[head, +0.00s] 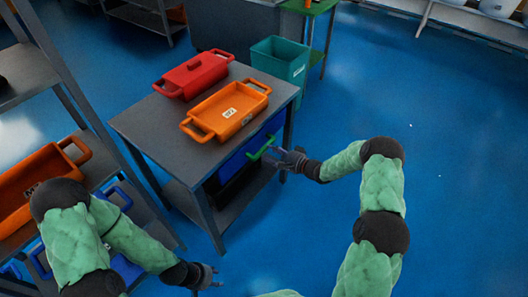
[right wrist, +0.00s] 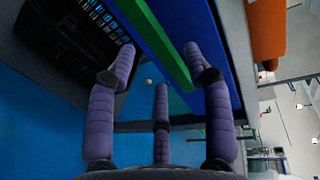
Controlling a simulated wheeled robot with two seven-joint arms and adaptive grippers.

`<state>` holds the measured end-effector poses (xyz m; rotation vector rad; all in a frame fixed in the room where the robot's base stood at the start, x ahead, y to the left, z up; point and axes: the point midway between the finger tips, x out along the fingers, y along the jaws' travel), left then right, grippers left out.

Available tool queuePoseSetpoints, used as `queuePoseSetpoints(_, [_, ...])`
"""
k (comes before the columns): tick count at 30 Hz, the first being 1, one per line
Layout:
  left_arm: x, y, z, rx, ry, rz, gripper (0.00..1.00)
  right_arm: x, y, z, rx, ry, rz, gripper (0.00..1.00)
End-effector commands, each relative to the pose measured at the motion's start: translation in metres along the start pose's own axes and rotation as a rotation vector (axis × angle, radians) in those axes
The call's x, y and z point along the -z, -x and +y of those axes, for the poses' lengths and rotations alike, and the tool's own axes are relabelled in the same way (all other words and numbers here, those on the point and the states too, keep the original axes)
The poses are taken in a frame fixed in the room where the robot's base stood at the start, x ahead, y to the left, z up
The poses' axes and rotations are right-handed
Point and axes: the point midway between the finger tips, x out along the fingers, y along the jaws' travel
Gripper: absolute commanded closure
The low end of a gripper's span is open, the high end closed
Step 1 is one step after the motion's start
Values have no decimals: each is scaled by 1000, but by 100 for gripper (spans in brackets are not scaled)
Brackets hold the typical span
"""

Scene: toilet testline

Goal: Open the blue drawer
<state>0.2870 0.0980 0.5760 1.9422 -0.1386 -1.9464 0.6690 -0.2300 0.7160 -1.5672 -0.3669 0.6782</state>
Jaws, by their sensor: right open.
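The blue drawer (head: 238,160) sits under the top of a grey table, with a green handle (head: 262,147) on its front. The blue front (right wrist: 205,35) and the green handle (right wrist: 160,45) also show in the right wrist view. My right gripper (head: 282,158) is at the handle's right end. In the right wrist view its fingers (right wrist: 161,62) are spread, with the handle running between them; I cannot tell whether they touch it. My left gripper (head: 208,277) hangs low at the bottom, away from the drawer; its jaw state is unclear.
A black crate (right wrist: 75,35) is below the drawer. A teal bin (head: 280,60) stands behind. A shelf with an orange bin (head: 35,180) is at left. Blue floor at right is clear.

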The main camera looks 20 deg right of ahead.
Motion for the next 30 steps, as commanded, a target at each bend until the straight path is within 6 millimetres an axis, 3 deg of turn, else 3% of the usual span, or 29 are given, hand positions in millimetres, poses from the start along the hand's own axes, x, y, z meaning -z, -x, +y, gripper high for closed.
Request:
queuePoseSetpoints(3, [0,-10,-3,0,0,0,60,-1,-21,3,0,1,-2,49])
queuePoseSetpoints(9, [1,-16,-6,0,0,0,60,0,-42,2,-1,0,1,49])
queuePoseSetpoints(21, [1,-17,-6,0,0,1,60,0,-48,0,-1,0,1,49])
queuePoseSetpoints(27, [1,-17,-6,0,0,1,60,0,-48,0,-1,0,1,100])
queuePoseSetpoints(30, [1,-17,-6,0,0,1,60,0,-48,0,-1,0,1,100])
